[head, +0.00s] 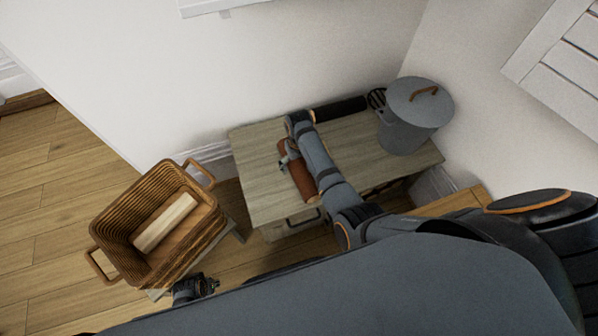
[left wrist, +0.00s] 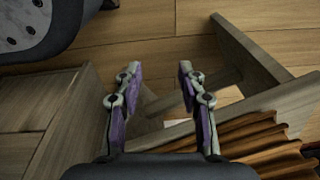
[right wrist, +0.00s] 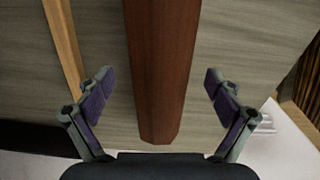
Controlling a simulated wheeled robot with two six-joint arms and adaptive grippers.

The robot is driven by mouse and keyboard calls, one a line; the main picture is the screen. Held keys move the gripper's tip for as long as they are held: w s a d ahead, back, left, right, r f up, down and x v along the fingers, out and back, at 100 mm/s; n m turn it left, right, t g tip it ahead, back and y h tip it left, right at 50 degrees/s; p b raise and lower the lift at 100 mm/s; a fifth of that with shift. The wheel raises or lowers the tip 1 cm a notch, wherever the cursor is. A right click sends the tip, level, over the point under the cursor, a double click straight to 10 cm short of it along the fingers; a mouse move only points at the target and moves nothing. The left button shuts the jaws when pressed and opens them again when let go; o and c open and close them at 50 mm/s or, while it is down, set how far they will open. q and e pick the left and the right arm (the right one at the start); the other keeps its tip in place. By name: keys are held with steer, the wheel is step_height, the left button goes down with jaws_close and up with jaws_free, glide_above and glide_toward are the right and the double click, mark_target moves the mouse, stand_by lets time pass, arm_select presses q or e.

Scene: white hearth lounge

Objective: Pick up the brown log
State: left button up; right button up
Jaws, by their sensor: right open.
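The brown log (head: 304,184) is a reddish-brown bar lying on the pale wooden cabinet top (head: 262,205). My right gripper (head: 287,160) is over it, and my wrist and arm hide part of it. In the right wrist view the log (right wrist: 160,60) runs between the two spread fingers of the right gripper (right wrist: 158,76), with a gap on each side. That gripper is open and empty. My left gripper (head: 206,286) is low by the basket's right side; the left wrist view shows the left gripper (left wrist: 158,72) open with nothing between its fingers.
A wicker basket (head: 115,225) with a pale log (head: 166,222) inside stands on a low stand at left. A black log (head: 340,109) lies at the cabinet's back, beside a grey lidded bin (head: 408,130). White walls close off the back and right.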

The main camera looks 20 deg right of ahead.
step_height(320, 180, down, 3)
steer(key=b, duration=0.3)
steer(key=shift+r, duration=0.15)
steer(key=c, duration=1.8)
arm_select(q)
steer(key=w+d+r, duration=0.2)
steer(key=w+r, duration=0.2)
steer(key=r, duration=0.5)
steer(key=shift+d+h, duration=0.3)
steer(key=shift+d, duration=0.05)
arm_select(e)
steer(key=shift+r, duration=0.1)
steer(key=shift+c, duration=0.6)
